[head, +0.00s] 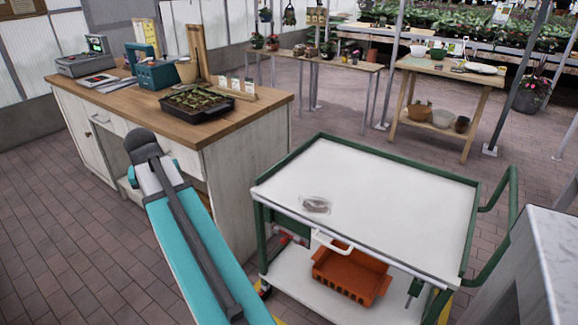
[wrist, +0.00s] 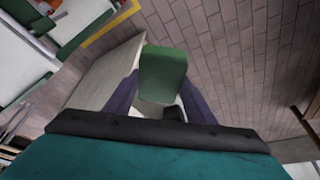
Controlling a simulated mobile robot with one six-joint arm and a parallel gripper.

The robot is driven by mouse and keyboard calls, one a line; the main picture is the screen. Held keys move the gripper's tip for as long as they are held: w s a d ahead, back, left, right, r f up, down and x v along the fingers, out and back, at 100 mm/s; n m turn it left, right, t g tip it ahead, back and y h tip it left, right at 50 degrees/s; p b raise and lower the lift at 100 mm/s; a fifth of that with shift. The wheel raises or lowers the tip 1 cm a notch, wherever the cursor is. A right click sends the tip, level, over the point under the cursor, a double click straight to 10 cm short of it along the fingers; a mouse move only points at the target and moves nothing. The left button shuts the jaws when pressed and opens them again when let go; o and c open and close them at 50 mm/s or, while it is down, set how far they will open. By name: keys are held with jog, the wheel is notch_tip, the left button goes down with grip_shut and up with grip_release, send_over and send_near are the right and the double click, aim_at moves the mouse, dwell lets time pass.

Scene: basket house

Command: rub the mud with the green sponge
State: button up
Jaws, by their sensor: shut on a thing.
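The mud (head: 316,204) is a small grey-brown smear on the white top of the green-framed cart (head: 380,215), toward its left front part. In the wrist view, my gripper (wrist: 161,92) is shut on the green sponge (wrist: 163,72), which sticks out beyond the dark fingers. The sponge is held in the air, apart from the cart, with brick floor and a pale panel behind it. In the head view, my teal arm stands left of the cart, and the gripper and sponge are hidden.
A wooden-topped counter (head: 225,122) with a seedling tray (head: 197,103) stands behind my arm at left. An orange crate (head: 350,275) sits on the cart's lower shelf. A grey surface (head: 555,255) borders the cart at right. The rest of the cart top is bare.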

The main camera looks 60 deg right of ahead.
jog(key=s+d+m+g+h+p, duration=0.1)
jog(key=s+d+m+g+p, duration=0.2)
jog(key=s+d+m+p, duration=0.8)
jog(key=s+d, duration=1.7)
jog(key=d, duration=0.2)
jog(key=shift+s+g+h+p, duration=0.15)
jog(key=shift+g+h+p, duration=0.15)
jog(key=shift+p, duration=0.05)
jog(key=shift+f, duration=0.2)
